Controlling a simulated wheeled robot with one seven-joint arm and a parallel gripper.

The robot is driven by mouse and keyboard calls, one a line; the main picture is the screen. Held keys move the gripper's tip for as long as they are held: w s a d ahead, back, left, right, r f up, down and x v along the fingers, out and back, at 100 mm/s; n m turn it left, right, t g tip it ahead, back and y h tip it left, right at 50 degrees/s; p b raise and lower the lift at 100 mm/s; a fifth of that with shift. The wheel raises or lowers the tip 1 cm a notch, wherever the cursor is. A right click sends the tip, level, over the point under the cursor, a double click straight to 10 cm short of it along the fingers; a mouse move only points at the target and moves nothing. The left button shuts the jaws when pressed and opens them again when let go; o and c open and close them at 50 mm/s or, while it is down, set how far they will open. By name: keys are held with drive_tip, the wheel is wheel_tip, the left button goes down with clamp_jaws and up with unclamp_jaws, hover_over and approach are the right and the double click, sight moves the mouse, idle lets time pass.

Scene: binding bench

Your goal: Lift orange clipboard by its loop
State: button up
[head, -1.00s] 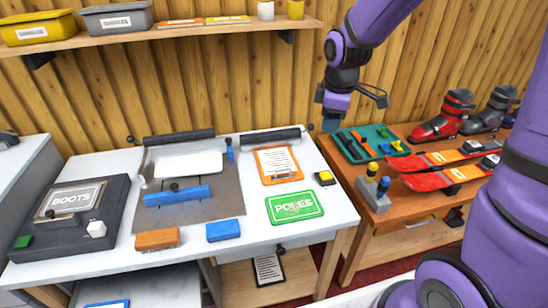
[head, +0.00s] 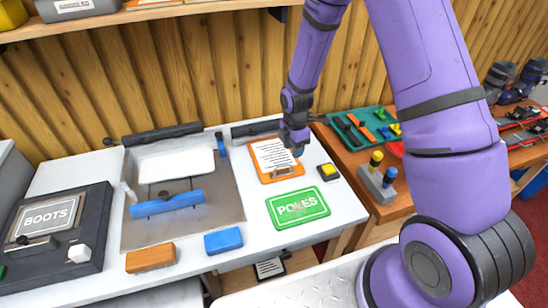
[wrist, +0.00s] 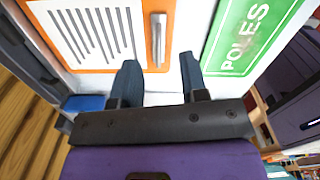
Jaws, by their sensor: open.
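The orange clipboard (head: 267,178) lies flat on the white bench with a printed white sheet on it. In the wrist view the clipboard (wrist: 85,67) fills the upper left. A silver metal bar (wrist: 158,40), which looks like its loop, stands at the clipboard's edge nearest the green POLES board. My gripper (head: 297,152) is above the clipboard's right part in the head view. In the wrist view my gripper (wrist: 159,66) has its two dark fingers apart, with nothing between the tips. The bar lies just beyond the gap, in line with it. The exact height over the bench is unclear.
The green POLES board (head: 298,207) lies just in front of the clipboard. A yellow-topped button box (head: 328,172) is close on its right. A metal plate (head: 225,208) with a blue bar is on the left. A grey block with knobs (head: 376,184) stands on the wooden bench.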

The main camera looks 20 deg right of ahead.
sight(290, 165)
drive_tip(key=shift+w+a+f, duration=0.1)
drive_tip(key=shift+a+f, duration=0.05)
drive_tip(key=shift+f, duration=2)
drive_tip(key=shift+w+a+f, duration=0.1)
drive_tip(key=shift+f, duration=2.05)
clamp_jaws()
